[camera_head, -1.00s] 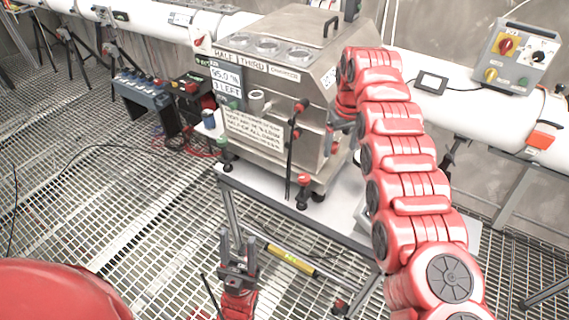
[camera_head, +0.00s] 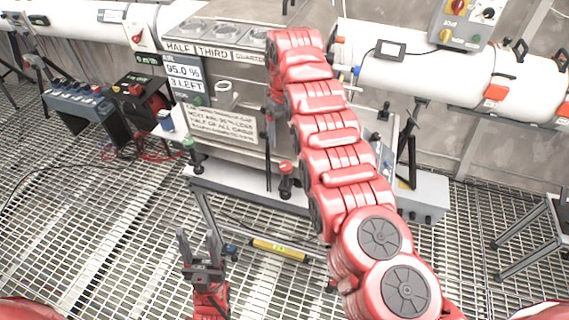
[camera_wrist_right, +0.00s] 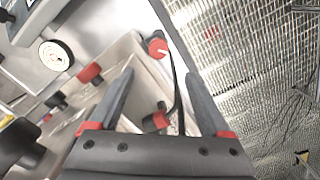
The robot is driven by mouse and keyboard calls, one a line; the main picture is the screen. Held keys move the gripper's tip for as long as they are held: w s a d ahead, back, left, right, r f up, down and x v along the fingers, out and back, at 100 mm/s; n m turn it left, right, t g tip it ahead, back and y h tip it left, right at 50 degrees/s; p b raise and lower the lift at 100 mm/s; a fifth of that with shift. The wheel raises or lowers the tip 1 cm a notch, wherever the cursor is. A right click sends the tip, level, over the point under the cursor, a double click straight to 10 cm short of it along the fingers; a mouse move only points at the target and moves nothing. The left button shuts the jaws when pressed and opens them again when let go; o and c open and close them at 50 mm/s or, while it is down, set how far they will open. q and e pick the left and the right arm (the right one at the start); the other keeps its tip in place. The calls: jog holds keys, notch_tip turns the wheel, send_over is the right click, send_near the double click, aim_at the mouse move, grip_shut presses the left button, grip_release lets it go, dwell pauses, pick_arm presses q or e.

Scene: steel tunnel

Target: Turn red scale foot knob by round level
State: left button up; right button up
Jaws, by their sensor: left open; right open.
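The red scale foot knob (camera_head: 286,168) stands at the front lower corner of the steel machine, on a black foot. In the right wrist view a red knob (camera_wrist_right: 157,46) shows beyond the fingertips, and another red knob (camera_wrist_right: 155,120) shows between the fingers; I cannot tell which is the foot knob. My left gripper (camera_head: 199,238) is open, empty, pointing up in front of the cart.
The steel machine (camera_head: 215,92) stands on a light cart (camera_head: 240,185). A green foot knob (camera_head: 188,144) is at its left corner. A yellow level bar (camera_head: 279,250) is low at the front. A white pipe runs behind. The grating floor is open at left.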

jog(key=p, duration=0.2)
send_over(286, 165)
jog(key=f, duration=0.5)
jog(key=shift+s+d, duration=0.1)
jog(key=shift+s, duration=0.15)
notch_tip(286, 165, down, 4)
jog(key=shift+f, duration=0.15)
notch_tip(286, 165, down, 3)
jog(key=shift+w+r+b, duration=0.1)
jog(key=shift+w+b, duration=0.05)
jog(key=shift+b, duration=1.1)
jog(key=shift+r, duration=0.1)
jog(key=shift+c, duration=0.3)
grip_shut()
